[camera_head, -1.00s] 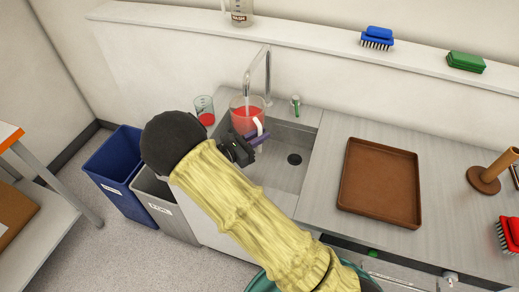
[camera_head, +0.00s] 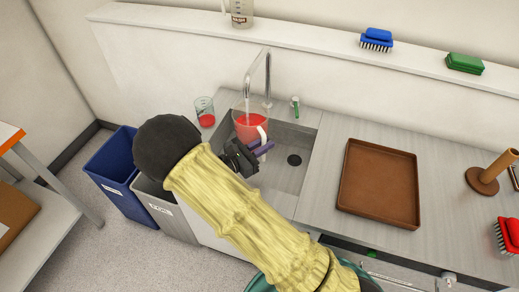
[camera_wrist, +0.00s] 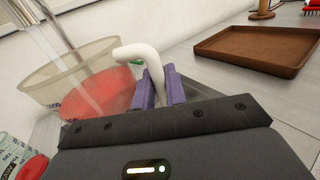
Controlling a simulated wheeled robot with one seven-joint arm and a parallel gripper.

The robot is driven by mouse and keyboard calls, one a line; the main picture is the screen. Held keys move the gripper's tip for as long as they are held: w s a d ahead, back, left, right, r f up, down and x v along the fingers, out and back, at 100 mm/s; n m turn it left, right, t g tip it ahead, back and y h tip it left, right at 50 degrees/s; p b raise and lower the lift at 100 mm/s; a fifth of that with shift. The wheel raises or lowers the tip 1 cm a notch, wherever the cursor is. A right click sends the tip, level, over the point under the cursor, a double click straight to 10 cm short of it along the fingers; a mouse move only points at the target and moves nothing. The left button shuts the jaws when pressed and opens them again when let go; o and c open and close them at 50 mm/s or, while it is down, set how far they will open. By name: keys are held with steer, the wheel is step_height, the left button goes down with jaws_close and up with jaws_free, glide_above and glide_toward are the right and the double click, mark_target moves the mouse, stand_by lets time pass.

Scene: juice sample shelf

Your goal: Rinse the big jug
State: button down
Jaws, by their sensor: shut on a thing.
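The big jug (camera_head: 247,127) is clear with a white handle and holds red liquid. It is over the left part of the sink (camera_head: 277,172), under the tap (camera_head: 267,75). Water appears to run from the tap into it. In the wrist view the jug (camera_wrist: 80,80) is tilted, and the stream enters its mouth. My gripper (camera_head: 262,147) is shut on the handle. In the wrist view its purple fingers (camera_wrist: 160,88) stand on both sides of the white handle (camera_wrist: 143,55). I cannot tell whether the jug's base touches the sink.
A small beaker with red liquid (camera_head: 206,115) stands left of the sink. A green-topped tap lever (camera_head: 295,106) is right of the tap. A brown tray (camera_head: 345,190) lies on the counter. Blue and grey bins (camera_head: 112,170) stand on the floor left.

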steer(key=s+d+p, duration=0.1)
steer(key=s+d, duration=0.2)
steer(key=s, duration=0.6)
steer(key=shift+s+d, duration=0.25)
steer(key=shift+s, duration=0.15)
